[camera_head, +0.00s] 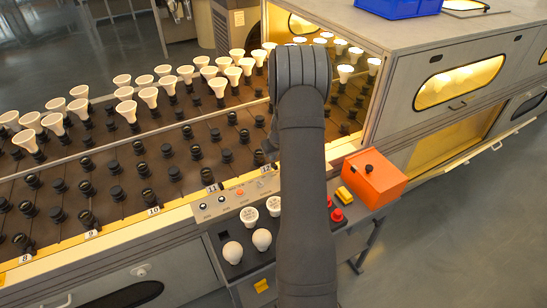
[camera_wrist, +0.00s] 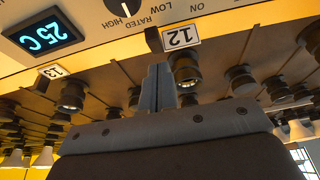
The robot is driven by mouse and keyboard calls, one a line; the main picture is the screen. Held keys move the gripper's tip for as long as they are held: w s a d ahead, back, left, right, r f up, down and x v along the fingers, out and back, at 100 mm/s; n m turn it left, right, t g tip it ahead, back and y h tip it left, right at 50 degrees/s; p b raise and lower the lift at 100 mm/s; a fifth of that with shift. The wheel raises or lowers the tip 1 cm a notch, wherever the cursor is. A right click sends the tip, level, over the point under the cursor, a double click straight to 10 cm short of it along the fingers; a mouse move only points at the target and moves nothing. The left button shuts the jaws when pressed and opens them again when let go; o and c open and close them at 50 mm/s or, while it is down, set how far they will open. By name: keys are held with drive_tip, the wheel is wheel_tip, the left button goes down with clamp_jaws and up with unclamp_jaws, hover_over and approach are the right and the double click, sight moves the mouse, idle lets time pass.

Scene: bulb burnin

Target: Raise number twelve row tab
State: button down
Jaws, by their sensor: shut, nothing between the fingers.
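The number twelve label (camera_wrist: 181,37) is a white plate on the yellow front strip, upside down in the wrist view. A small dark tab (camera_wrist: 153,40) sits right beside it. My gripper (camera_wrist: 158,72) is shut and empty, its fingertips just below that tab in the picture. A small gap seems to show between them; I cannot tell whether they touch. I cannot tell whether the tab is up or down.
Dark sockets (camera_wrist: 187,68) stand close around my fingers. A number thirteen label (camera_wrist: 50,72) and a 25 C display (camera_wrist: 42,38) are nearby. The head view shows white bulbs (camera_head: 149,96) in the rear sockets, a control panel (camera_head: 215,206) and an orange box (camera_head: 374,180).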

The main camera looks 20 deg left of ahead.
idle(0.3)
drive_tip(key=s+d, duration=0.7)
drive_tip(key=shift+r, duration=0.1)
idle(0.4)
drive_tip(key=w+a+r, duration=0.2)
drive_tip(key=w+a, duration=0.6)
drive_tip(key=v, duration=0.4)
drive_tip(key=shift+r, duration=0.4)
